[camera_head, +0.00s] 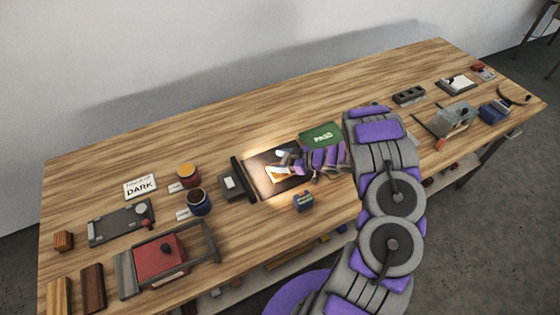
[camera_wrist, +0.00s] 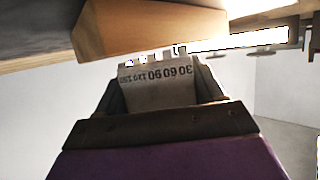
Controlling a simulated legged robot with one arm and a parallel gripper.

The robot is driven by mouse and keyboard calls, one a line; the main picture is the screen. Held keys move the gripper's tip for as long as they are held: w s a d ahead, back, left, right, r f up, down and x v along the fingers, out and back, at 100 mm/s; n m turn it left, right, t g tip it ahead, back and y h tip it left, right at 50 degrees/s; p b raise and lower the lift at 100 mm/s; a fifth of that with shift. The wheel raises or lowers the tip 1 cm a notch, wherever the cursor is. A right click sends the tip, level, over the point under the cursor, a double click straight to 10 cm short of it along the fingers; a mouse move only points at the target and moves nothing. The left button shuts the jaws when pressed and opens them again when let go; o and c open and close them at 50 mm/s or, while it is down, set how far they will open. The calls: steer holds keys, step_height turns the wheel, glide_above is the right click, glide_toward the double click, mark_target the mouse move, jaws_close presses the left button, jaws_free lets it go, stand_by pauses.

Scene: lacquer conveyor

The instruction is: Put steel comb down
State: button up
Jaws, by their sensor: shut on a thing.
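The steel comb (camera_wrist: 160,92) is a pale plate with a toothed edge and printed numbers such as 30, 60 and 90, which appear upside down in the wrist view. My gripper (camera_wrist: 160,84) is shut on it, with a finger at each side. In the head view my gripper (camera_head: 296,163) is over the lit dark mat (camera_head: 262,164) on the bench. A light wooden block (camera_wrist: 150,28) is close to the comb's teeth in the wrist view; I cannot tell whether they touch. The block's orange top (camera_head: 277,174) shows in the head view, partly hidden by the gripper.
A green PASS card (camera_head: 320,135) lies behind my gripper. The bench's back strip is clear.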

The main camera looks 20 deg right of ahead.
steer(key=shift+a, duration=0.1)
steer(key=o, duration=1.2)
steer(key=shift+a, duration=0.35)
steer(key=shift+o, duration=0.2)
steer(key=shift+d, duration=0.15)
